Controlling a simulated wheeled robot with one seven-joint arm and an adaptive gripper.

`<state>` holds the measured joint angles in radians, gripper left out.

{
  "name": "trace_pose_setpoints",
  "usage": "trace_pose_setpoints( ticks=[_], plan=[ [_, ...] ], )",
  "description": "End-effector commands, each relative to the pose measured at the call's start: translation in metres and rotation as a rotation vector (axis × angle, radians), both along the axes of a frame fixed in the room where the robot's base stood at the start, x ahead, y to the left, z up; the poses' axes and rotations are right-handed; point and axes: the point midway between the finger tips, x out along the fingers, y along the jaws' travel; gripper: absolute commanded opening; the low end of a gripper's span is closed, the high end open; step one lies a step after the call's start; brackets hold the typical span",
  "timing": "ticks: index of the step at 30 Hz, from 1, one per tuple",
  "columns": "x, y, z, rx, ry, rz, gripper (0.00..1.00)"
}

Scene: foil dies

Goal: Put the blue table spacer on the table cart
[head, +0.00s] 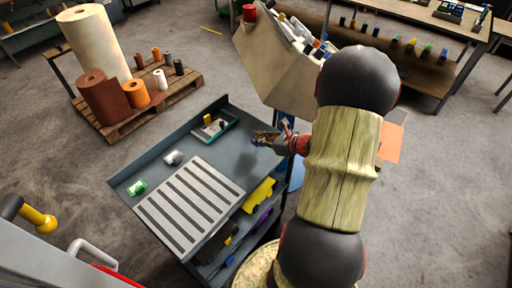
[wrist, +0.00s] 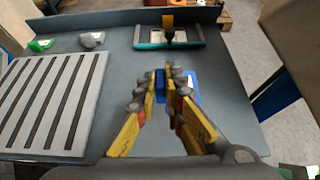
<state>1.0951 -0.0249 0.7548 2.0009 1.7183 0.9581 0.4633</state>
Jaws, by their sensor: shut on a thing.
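The blue table spacer (wrist: 160,84) shows in the wrist view as a blue piece between and behind my fingertips; the fingers hide much of it. My gripper (wrist: 166,88) is shut on it. In the head view my gripper (head: 266,138) is over the right part of the table cart (head: 238,152), and I cannot make out the spacer there. The cart's dark grey top also shows in the wrist view (wrist: 225,110), below the gripper. I cannot tell whether the spacer touches the top.
A slotted grey plate (head: 190,205) covers the cart's front left. A green piece (head: 137,187) and a light grey piece (head: 173,157) lie beyond it. A teal tray (head: 214,127) sits at the back. A beige bin (head: 275,60) stands close behind.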

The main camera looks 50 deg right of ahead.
Motion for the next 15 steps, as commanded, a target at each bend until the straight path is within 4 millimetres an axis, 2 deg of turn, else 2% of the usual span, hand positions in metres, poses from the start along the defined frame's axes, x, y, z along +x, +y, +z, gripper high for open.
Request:
trace_pose_setpoints(
  ticks=[1, 6, 15],
  plan=[
    [0.007, -0.004, -0.014, 0.003, 0.001, 0.003, 0.0],
    [0.024, -0.019, -0.041, 0.002, 0.001, 0.001, 0.0],
    [0.036, -0.029, -0.057, 0.0, 0.0, 0.001, 0.0]
  ],
)
